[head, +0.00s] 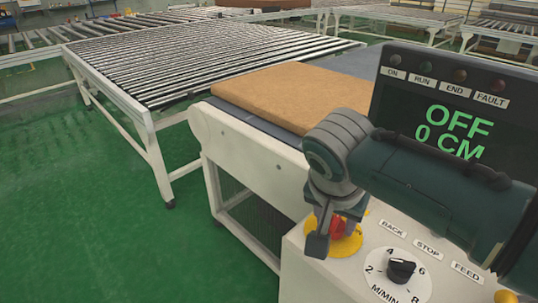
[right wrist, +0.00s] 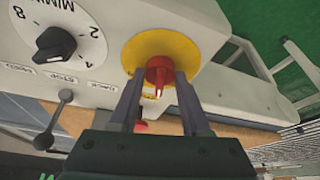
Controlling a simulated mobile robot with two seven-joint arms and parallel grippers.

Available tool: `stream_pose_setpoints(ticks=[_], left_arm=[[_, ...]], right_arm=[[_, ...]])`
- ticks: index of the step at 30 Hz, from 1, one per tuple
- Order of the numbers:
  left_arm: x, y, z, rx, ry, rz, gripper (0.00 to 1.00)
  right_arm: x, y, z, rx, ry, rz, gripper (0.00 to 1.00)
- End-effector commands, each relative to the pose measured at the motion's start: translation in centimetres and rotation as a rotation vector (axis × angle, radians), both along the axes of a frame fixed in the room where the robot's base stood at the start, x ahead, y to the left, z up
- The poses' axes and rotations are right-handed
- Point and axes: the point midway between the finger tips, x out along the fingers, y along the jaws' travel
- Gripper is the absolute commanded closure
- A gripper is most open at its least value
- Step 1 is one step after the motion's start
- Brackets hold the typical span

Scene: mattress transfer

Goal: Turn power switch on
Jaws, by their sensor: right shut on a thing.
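The red power switch (head: 338,228) sits on a round yellow plate (head: 346,245) on the control box. In the head view it is partly hidden behind my right gripper (head: 322,238). The right wrist view shows the red switch knob (right wrist: 158,66) on its yellow plate (right wrist: 178,42), with a small white mark on the knob. My right gripper (right wrist: 159,80) has one finger on each side of the knob and is shut on it. The display (head: 452,132) reads OFF and 0 CM. My left gripper is not in view.
A black speed dial (head: 401,270) and the labels BACK, STOP and FEED are beside the switch. Indicator lamps above the display look dark. A brown mattress (head: 290,95) lies on the machine bed behind. A roller conveyor (head: 190,60) stands farther back, with open green floor at left.

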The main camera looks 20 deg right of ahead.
Motion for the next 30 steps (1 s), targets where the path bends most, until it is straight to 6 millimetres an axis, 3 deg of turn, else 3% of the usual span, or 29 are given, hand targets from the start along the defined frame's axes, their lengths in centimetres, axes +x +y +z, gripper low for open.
stream_pose_setpoints(ticks=[11,30], left_arm=[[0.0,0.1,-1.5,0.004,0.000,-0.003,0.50],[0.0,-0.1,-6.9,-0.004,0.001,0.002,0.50]], right_arm=[[0.3,0.2,-0.3,0.002,0.000,-0.359,1.00],[0.6,0.1,-0.4,0.000,-0.001,-0.903,1.00]])
